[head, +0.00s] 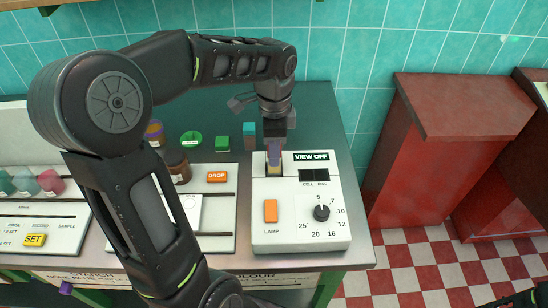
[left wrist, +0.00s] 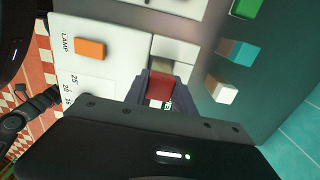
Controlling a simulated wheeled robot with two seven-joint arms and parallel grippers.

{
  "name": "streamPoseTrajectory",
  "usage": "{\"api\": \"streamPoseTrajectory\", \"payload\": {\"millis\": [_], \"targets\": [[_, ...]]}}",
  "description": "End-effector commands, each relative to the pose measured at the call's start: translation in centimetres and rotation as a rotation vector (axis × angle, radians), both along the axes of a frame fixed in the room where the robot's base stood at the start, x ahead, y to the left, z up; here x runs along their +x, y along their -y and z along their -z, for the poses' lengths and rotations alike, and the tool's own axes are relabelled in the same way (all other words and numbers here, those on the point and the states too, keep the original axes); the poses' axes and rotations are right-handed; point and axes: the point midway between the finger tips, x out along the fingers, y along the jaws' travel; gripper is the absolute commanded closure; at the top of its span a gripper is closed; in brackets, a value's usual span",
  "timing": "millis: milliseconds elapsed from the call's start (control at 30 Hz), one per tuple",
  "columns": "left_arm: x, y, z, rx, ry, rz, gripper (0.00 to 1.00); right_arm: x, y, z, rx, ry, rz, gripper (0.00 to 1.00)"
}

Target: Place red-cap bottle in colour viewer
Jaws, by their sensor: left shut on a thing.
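The colour viewer (head: 292,236) is a white box with a dark-green "VIEW OFF" display, an orange lamp button and a black dial. It also shows in the left wrist view (left wrist: 125,62). My left gripper (head: 274,152) is over its back left part, pointing down, shut on the red-cap bottle. The bottle's red cap (left wrist: 163,87) shows between the fingers (left wrist: 163,92) in the left wrist view. The bottle's lower part is at the viewer's opening. I cannot tell how deep it sits.
Left of the viewer stands a white panel with an orange DROP button (head: 217,176). Coloured containers (head: 50,182) stand far left. A red cabinet (head: 440,150) is at right.

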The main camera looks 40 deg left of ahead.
Motion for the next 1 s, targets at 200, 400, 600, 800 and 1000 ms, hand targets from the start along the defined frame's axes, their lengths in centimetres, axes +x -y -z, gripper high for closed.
{"api": "streamPoseTrajectory", "payload": {"millis": [200, 400, 600, 800, 1000], "targets": [[-0.1, 0.0, 2.9, 0.0, -0.004, 0.0, 1.0, 0.0, 0.0, -0.4, -0.001, -0.001, 0.001, 0.64], [0.0, 0.0, 3.3, 0.0, 0.0, 0.0, 1.0, -0.1, 0.0, -0.3, -0.001, -0.001, 0.001, 0.64], [0.0, 0.0, 3.6, -0.001, -0.001, 0.0, 1.0, 0.0, 0.0, -0.1, -0.001, -0.001, 0.001, 0.64], [0.0, 0.0, 3.6, -0.001, -0.001, 0.0, 0.57, 0.0, 0.0, -0.1, 0.0, -0.001, 0.0, 0.64], [0.0, 0.0, 3.6, -0.001, -0.001, 0.0, 0.48, 0.0, 0.0, -0.1, 0.0, 0.0, 0.0, 0.64]]}}
